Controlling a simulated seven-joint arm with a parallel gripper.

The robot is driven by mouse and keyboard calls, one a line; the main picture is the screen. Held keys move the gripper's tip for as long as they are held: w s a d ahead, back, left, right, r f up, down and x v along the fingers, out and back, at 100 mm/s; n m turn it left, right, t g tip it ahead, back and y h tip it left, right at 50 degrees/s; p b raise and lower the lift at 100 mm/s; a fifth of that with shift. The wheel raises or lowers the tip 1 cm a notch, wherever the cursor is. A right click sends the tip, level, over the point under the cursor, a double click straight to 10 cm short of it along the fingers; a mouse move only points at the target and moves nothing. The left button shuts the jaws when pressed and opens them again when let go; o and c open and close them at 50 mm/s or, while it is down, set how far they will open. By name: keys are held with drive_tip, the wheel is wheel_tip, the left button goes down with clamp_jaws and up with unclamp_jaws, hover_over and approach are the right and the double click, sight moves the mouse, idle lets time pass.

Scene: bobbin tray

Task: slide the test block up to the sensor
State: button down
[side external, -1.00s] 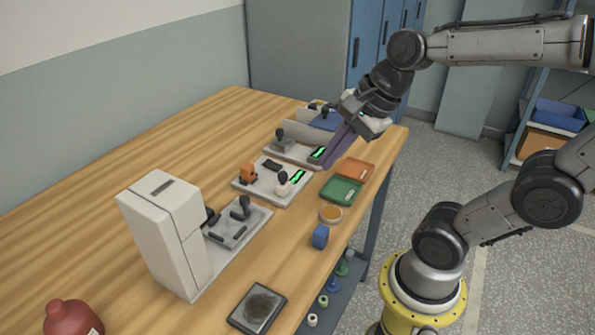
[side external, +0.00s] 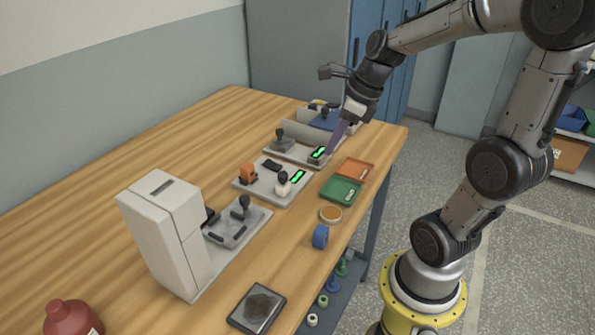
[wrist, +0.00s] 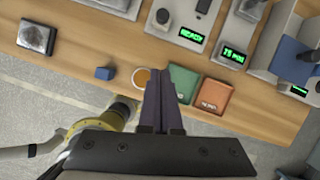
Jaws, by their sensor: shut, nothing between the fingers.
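A small blue block (side external: 320,236) lies on the bench near its front edge; it also shows in the wrist view (wrist: 104,73). No label marks it or anything else as the test block. Several grey stations stand in a row. The middle station (side external: 262,192) carries an orange part, a dark pad and a green display (side external: 298,177). The station behind it carries a grey part (side external: 284,141) and another lit display (side external: 318,153). I cannot tell which part is the sensor. My gripper (side external: 332,156) is shut and empty, its dark fingers pointing down near that display; it also shows in the wrist view (wrist: 160,70).
A green tray (side external: 341,191), an orange tray (side external: 356,169) and a round orange dish (side external: 331,214) lie along the front edge. A tall white machine (side external: 165,233) stands at left, with a dark square plate (side external: 257,308) before it. The bench's left back is clear.

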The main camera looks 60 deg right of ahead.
approach(289, 187)
drive_tip(key=s+f, duration=0.1)
drive_tip(key=f, duration=0.1)
drive_tip(key=s+f, duration=0.1)
drive_tip(key=f, duration=0.1)
drive_tip(key=shift+s+d+f, duration=0.15)
drive_tip(key=shift+s, duration=0.05)
drive_tip(key=w, duration=0.2)
drive_tip(key=shift+w+a+r, duration=0.2)
drive_tip(key=shift+w+a, duration=0.25)
drive_tip(key=shift+w, duration=0.45)
drive_tip(key=shift+w, duration=0.1)
drive_tip(key=shift+w, duration=3.2)
